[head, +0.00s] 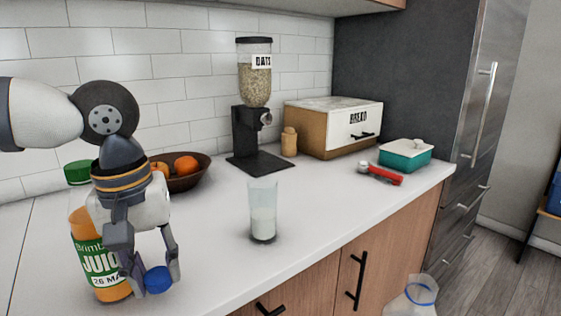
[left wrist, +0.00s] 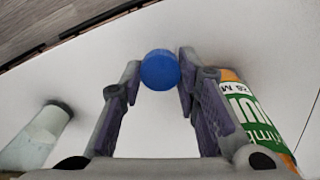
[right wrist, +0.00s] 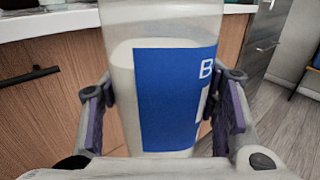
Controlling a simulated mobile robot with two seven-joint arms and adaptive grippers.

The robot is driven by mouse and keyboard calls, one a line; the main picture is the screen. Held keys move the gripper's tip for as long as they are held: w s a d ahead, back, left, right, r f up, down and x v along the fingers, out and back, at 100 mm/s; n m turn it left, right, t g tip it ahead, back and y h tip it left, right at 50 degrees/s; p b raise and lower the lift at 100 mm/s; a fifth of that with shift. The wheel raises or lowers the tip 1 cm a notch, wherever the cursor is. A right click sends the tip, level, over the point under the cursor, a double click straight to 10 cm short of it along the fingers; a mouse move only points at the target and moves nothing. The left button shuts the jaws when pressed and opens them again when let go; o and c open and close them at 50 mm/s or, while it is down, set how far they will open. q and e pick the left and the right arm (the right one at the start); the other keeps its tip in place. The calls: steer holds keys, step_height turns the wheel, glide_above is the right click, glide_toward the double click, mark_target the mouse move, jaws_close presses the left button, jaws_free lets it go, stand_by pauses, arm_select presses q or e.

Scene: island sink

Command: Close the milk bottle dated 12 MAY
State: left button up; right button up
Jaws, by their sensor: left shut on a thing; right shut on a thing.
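A blue cap (head: 158,279) is between the fingertips of my left gripper (head: 152,282), which is shut on it just above the counter, in front of the juice bottle. The cap also shows in the left wrist view (left wrist: 160,70). In the right wrist view, my right gripper (right wrist: 170,110) is shut around a translucent milk bottle with a blue label (right wrist: 165,100). Only a letter "B" reads there; no date is legible. The milk bottle's top (head: 418,296) shows at the bottom right of the head view, beyond the counter's front edge, with a blue ring at its neck.
A juice bottle (head: 88,255) with a green cap stands behind my left gripper, close to it. A glass of milk (head: 263,215) stands mid-counter. A fruit bowl (head: 200,175), an oats dispenser (head: 255,115), a bread box (head: 310,135) and a teal dish (head: 405,155) stand further back.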

arm_select(q)
steer(key=shift+s+f, duration=0.4)
steer(key=shift+f, duration=0.05)
arm_select(e)
steer(key=shift+s+f, duration=0.3)
steer(key=shift+s, duration=0.45)
steer(key=w+a+n+g+y, duration=0.4)
steer(key=a+n+y, duration=0.4)
steer(key=a+y, duration=0.4)
steer(key=shift+w+a+r, duration=0.35)
steer(key=shift+w+r, duration=0.05)
steer(key=shift+w, duration=0.3)
arm_select(q)
steer(key=d+r+m, duration=0.1)
steer(key=d+r, duration=0.3)
steer(key=d, duration=0.3)
steer(key=d+r+m, duration=0.1)
steer(key=d+r, duration=0.3)
steer(key=d, duration=0.4)
steer(key=d+r+g, duration=0.1)
steer(key=d+r, duration=0.3)
steer(key=d, duration=0.3)
steer(key=shift+w+d+m, duration=0.15)
steer(key=shift+d+m, duration=0.15)
steer(key=shift+m, duration=0.1)
